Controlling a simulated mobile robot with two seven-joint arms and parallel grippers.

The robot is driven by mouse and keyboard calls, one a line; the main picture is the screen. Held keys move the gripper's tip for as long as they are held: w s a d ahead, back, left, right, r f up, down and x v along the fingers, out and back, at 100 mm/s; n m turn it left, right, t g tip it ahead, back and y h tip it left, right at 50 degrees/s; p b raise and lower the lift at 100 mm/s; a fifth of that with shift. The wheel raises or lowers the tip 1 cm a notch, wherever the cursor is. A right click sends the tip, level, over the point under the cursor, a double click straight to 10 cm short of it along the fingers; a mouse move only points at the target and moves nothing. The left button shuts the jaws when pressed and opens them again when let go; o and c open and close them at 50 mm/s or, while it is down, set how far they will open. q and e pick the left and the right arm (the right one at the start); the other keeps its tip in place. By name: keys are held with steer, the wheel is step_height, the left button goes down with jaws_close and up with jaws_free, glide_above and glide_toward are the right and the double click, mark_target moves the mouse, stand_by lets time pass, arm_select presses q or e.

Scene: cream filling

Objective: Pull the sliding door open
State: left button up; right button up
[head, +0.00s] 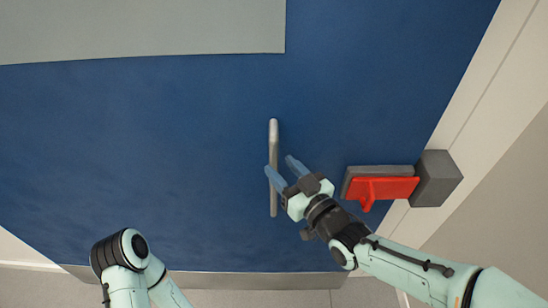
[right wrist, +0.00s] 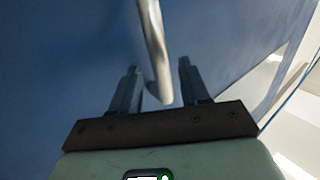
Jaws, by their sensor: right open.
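The blue sliding door (head: 150,160) fills most of the head view, with a straight silver bar handle (head: 273,135) standing out from it. My right gripper (head: 280,164) is open at the handle, coming from the lower right. In the right wrist view the handle (right wrist: 155,50) runs between the two parted fingers (right wrist: 158,82), and neither finger is clearly pressed on it. In the head view part of the handle is covered by a fingertip. My left arm shows at the lower left, but its gripper is out of view.
A red latch (head: 385,188) on a grey plate (head: 378,170) sits right of the handle, next to a grey block (head: 436,178) on the pale door frame (head: 480,110). A grey panel (head: 140,28) is at the top of the door. Pale floor lies below.

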mark_target(276, 163)
steer(key=shift+x, duration=2.1)
jaws_close()
